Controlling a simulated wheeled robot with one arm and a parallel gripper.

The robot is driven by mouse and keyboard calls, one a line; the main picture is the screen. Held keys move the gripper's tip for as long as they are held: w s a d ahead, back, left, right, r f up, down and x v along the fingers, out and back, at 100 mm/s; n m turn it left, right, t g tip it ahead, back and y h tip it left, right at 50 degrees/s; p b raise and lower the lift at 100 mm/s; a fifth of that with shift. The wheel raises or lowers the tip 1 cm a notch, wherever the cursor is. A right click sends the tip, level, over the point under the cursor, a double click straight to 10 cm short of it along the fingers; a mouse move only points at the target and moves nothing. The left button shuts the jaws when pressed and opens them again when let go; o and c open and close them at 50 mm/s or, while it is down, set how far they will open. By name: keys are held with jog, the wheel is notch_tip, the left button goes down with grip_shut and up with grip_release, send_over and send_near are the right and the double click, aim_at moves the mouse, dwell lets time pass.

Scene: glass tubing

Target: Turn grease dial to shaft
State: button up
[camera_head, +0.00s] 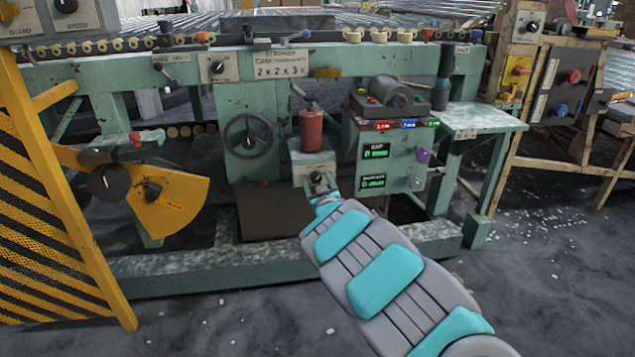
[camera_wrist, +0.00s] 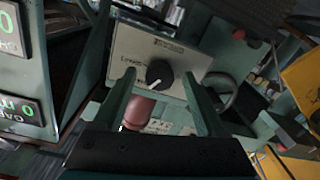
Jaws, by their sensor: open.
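The grease dial is a round black knob (camera_wrist: 159,72) on a pale plate (camera_wrist: 185,62) in the wrist view. A white mark on the knob points down and slightly left in that view. Lettering beside the knob is too small to read fully. My gripper (camera_wrist: 158,77) is open, one finger on each side of the knob in the picture. I cannot tell whether the fingers touch it. In the head view my gripper (camera_head: 320,184) is at the small box under the red canister (camera_head: 311,130), partly hiding the dial.
A handwheel (camera_head: 248,135) is left of the canister. A control panel with green displays (camera_head: 375,152) and a purple knob (camera_head: 423,156) is to the right. A yellow guard (camera_head: 170,200) stands at left. The floor in front is open.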

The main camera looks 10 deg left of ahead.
jog(key=shift+w, duration=0.15)
jog(key=shift+f, duration=0.1)
grip_shut()
dwell(0.5)
